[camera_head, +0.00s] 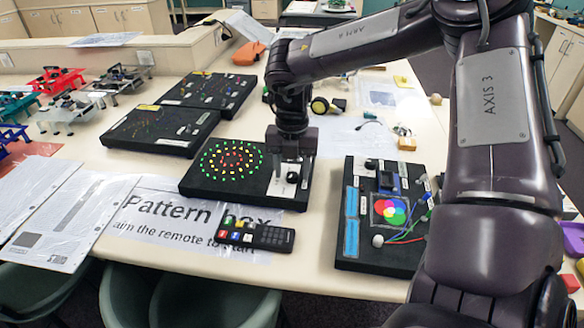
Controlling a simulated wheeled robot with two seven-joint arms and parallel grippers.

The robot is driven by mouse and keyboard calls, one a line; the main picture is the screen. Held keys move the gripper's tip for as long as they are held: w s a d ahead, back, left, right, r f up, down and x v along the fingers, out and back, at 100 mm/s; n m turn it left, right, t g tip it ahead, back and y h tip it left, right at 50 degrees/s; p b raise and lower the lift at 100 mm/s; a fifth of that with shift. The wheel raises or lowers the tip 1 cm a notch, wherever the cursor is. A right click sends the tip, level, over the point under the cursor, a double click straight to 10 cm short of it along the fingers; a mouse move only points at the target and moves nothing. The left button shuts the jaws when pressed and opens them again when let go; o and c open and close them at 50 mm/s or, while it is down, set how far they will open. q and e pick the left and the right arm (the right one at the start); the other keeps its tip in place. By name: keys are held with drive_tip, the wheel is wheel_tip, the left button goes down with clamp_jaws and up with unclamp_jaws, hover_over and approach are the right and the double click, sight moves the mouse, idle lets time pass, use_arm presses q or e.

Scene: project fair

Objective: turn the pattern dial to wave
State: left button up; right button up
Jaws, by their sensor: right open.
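The pattern box (222,185) is a black board with rings of lit green, yellow and red lights, near the middle of the table. A pale plate (283,189) at its right end carries a small black dial (292,178). My right gripper (291,168) points down over this plate, right at the dial, and is open. Its fingers hide part of the plate, and I cannot tell whether they touch the dial. The dial's markings and setting are too small to read. My left gripper is not in view.
A black remote (256,236) lies in front of the pattern box on a printed "Pattern box" sheet (165,215). Another black board (372,240) with a colour disc stands to the right. Two more boards (160,130) lie behind left. Small coloured robots (60,80) stand far left.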

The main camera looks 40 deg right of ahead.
drive_tip(key=shift+s+f, duration=0.1)
drive_tip(key=shift+f, duration=0.1)
drive_tip(key=shift+c, duration=0.2)
drive_tip(key=c, duration=0.9)
drive_tip(key=shift+c, duration=0.3)
